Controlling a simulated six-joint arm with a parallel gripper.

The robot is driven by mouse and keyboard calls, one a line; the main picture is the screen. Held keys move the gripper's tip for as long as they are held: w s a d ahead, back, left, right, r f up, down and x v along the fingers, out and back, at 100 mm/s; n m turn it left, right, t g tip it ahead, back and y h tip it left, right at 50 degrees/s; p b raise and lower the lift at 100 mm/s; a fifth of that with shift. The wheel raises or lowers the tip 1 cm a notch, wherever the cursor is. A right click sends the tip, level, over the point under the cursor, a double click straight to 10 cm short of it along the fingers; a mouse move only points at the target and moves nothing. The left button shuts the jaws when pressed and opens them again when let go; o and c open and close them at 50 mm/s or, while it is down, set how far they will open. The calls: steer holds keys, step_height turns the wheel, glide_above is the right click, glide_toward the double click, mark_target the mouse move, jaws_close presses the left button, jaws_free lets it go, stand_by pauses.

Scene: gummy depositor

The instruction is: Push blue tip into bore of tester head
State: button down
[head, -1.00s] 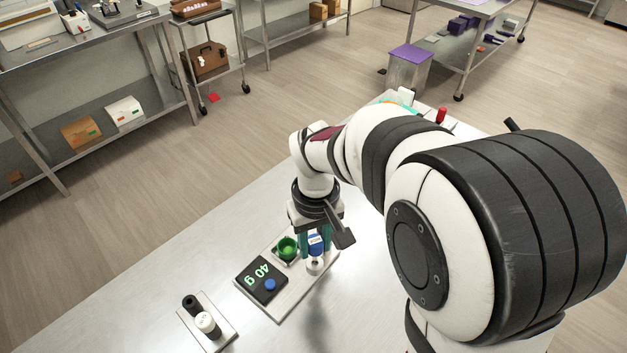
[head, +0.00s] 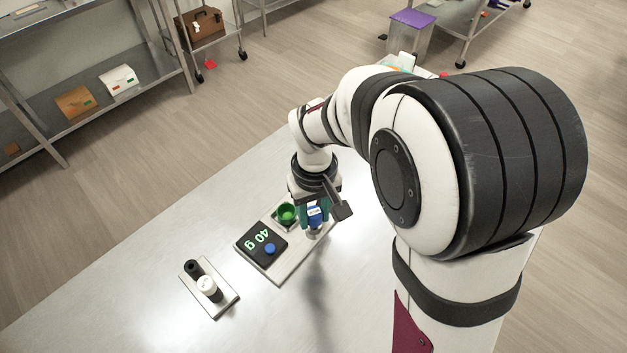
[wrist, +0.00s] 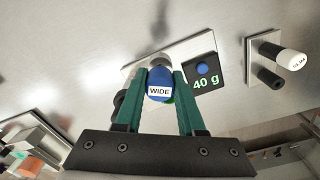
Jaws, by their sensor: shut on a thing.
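My gripper (head: 315,209), with green fingers, is shut on the blue tip (head: 316,217). In the wrist view the tip (wrist: 160,85) sits between the fingers and carries a white label reading WIDE. The tester (head: 283,269) is a pale plate with a black display reading 40 g and a blue button. A pale post, which looks like the tester head (head: 313,234), stands below the tip at the plate's right end. The bore is hidden, and I cannot tell whether the tip is in it or just above it.
A small stand (head: 222,301) with a black peg and a white-capped cylinder lies to the front left. The steel table (head: 130,285) is clear around them.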

steer(key=shift+f, duration=0.75)
steer(key=shift+c, duration=2.2)
jaws_free()
step_height(320, 180, up, 16)
steer(key=shift+f, duration=0.1)
steer(key=s+d+f+m, duration=0.1)
steer(key=s+f+m, duration=0.1)
steer(key=s, duration=0.4)
steer(key=s+d+f+m+y, duration=0.1)
steer(key=s+d+f+m, duration=0.1)
steer(key=s+m, duration=0.2)
steer(key=s+d+f+m, duration=0.2)
steer(key=s+m, duration=0.1)
steer(key=s, duration=0.7)
steer(key=shift+d+m+y, duration=0.2)
steer(key=shift+m+y, duration=0.1)
steer(key=shift+y, duration=0.1)
